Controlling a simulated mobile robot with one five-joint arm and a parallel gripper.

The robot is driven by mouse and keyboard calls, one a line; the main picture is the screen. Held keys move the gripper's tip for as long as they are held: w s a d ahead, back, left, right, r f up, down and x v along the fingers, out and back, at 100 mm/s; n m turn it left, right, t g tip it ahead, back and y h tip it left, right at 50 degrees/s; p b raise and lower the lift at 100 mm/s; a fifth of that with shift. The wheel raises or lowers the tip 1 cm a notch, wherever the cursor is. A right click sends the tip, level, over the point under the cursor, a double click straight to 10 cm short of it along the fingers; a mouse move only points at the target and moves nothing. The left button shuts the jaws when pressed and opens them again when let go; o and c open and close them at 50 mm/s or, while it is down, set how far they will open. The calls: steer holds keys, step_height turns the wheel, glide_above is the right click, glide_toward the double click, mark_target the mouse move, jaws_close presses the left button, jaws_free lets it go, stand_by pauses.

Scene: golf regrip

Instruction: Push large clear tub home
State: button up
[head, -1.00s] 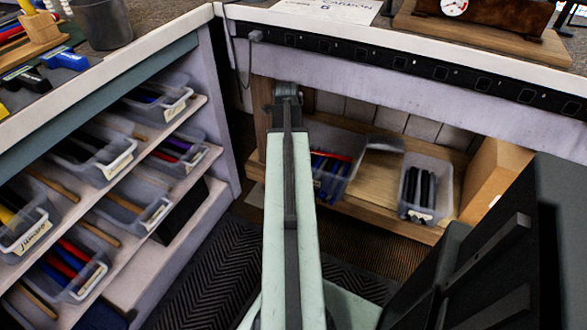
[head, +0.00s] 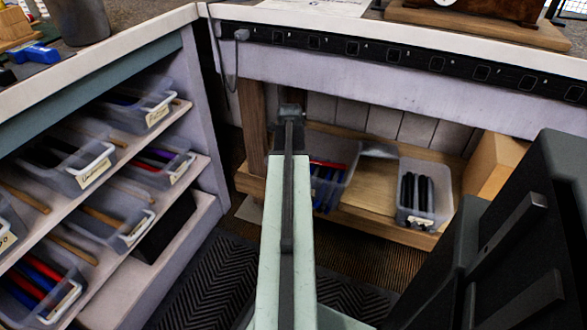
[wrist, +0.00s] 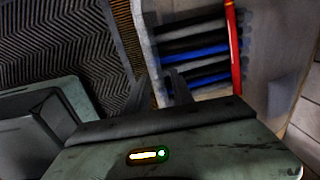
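A large clear tub (head: 345,188) holding red, blue and black grips stands on the low wooden shelf under the bench. My arm hides its left part in the head view. In the wrist view, the tub's pale wall (wrist: 146,42) and its grips show just ahead of my fingers. My gripper (wrist: 166,82) has two dark fingertips close together at the tub's near edge, with a narrow gap between them. I see nothing held. I cannot tell whether the fingers touch the tub. The head view hides the fingers behind my arm.
A smaller clear tub (head: 424,217) of black grips stands to the right on the same shelf (head: 375,205). A left rack (head: 150,190) holds several clear tubs. A wooden box (head: 497,165) stands at the shelf's right. A dark ribbed mat (head: 205,285) covers the floor.

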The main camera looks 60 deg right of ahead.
step_height(320, 180, down, 3)
steer(key=shift+d+r+b, duration=0.15)
steer(key=shift+b, duration=0.5)
steer(key=shift+r, duration=0.1)
jaws_close()
stand_by(0.8)
